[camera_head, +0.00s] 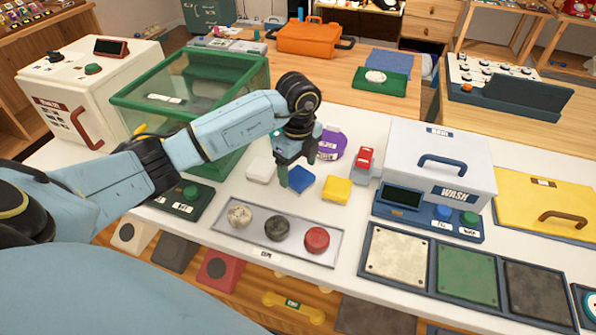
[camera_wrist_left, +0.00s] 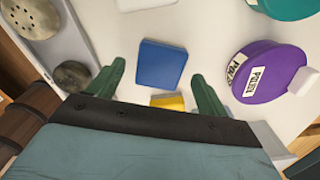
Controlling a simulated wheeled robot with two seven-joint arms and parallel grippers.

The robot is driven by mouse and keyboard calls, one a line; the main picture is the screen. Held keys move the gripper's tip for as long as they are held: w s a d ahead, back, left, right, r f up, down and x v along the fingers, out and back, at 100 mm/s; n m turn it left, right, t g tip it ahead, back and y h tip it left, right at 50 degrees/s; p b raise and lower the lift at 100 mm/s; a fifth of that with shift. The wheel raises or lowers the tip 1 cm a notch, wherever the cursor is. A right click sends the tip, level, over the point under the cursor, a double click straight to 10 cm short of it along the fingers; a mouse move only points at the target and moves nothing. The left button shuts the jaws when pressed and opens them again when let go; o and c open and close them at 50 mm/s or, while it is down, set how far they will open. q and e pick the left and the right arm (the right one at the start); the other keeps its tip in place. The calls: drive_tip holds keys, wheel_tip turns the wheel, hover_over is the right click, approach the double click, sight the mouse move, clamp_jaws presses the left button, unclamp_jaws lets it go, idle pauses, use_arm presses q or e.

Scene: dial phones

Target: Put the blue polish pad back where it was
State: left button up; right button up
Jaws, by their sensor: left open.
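The blue polish pad (camera_head: 302,181) lies flat on the white table, between a white pad (camera_head: 261,170) and a yellow pad (camera_head: 336,190). My left gripper (camera_head: 291,178) is pointed down just above it, open and empty, partly covering it in the head view. In the left wrist view the blue pad (camera_wrist_left: 162,65) appears whole, ahead of and between the green fingertips (camera_wrist_left: 158,78), with no finger seen gripping it. The yellow pad (camera_wrist_left: 168,102) shows partly there, behind the gripper's edge. My right gripper is not in view.
A purple round container (camera_head: 332,144) with a polish label stands behind the pads. A tray (camera_head: 272,248) with three round caps lies in front. A red-and-grey item (camera_head: 364,160) and the white wash box (camera_head: 440,160) stand to the right. A green glass case (camera_head: 190,95) is at left.

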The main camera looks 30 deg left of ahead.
sight(299, 175)
use_arm(q)
wheel_tip(299, 175, up, 10)
drive_tip(key=shift+f+p, duration=0.2)
drive_tip(key=shift+p, duration=0.25)
